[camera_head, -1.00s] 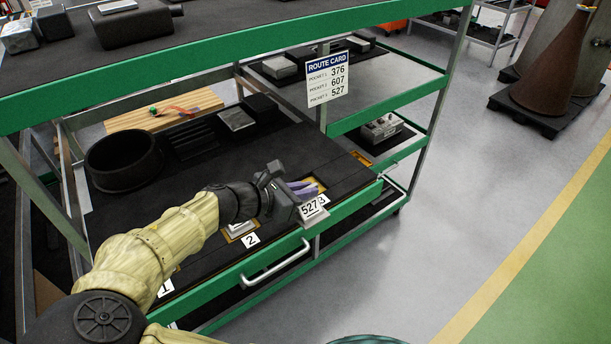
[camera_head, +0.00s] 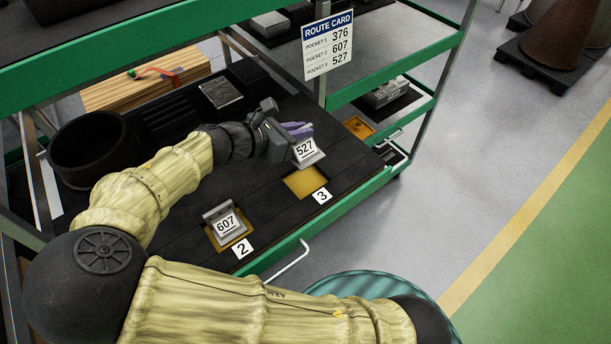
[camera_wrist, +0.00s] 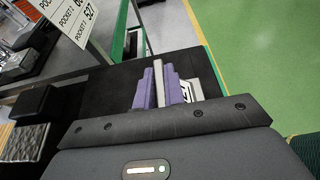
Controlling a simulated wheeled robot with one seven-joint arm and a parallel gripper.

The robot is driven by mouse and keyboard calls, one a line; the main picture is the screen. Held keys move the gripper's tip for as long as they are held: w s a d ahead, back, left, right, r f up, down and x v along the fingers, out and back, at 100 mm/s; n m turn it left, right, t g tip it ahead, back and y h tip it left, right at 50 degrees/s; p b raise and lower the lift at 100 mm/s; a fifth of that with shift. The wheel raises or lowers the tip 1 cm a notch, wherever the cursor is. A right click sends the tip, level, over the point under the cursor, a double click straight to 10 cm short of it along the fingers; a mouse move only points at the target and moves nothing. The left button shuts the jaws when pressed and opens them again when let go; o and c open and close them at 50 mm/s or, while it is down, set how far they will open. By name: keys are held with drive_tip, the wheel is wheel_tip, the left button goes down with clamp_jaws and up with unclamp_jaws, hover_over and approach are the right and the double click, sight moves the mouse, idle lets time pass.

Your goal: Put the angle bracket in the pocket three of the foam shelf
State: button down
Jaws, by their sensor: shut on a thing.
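The angle bracket (camera_head: 309,159) is grey metal with a white 527 tag. My gripper (camera_head: 297,131) is shut on it, with purple fingers on both sides of its plate. In the wrist view the plate's grey edge (camera_wrist: 158,80) stands between the fingers (camera_wrist: 165,90). The bracket appears just behind pocket three (camera_head: 303,184) of the black foam shelf (camera_head: 265,203), at the pocket's back edge in the head view. I cannot tell its exact height above the foam. Pocket three shows an empty yellow floor, with a white 3 label (camera_head: 322,196) in front.
Another bracket tagged 607 (camera_head: 228,224) sits in pocket two, beside the 2 label (camera_head: 243,249). A route card (camera_head: 328,45) hangs by the shelf post and lists 527 for pocket three. A black round bin (camera_head: 93,150) and a ribbed grey block (camera_head: 220,92) stand behind.

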sight(299, 149)
drive_tip(key=shift+s, duration=0.15)
drive_tip(key=shift+f+p, duration=0.7)
drive_tip(key=shift+f, duration=2.25)
drive_tip(key=shift+f+p, duration=0.65)
drive_tip(key=shift+f, duration=1.4)
drive_tip(key=c, duration=1.5)
unclamp_jaws()
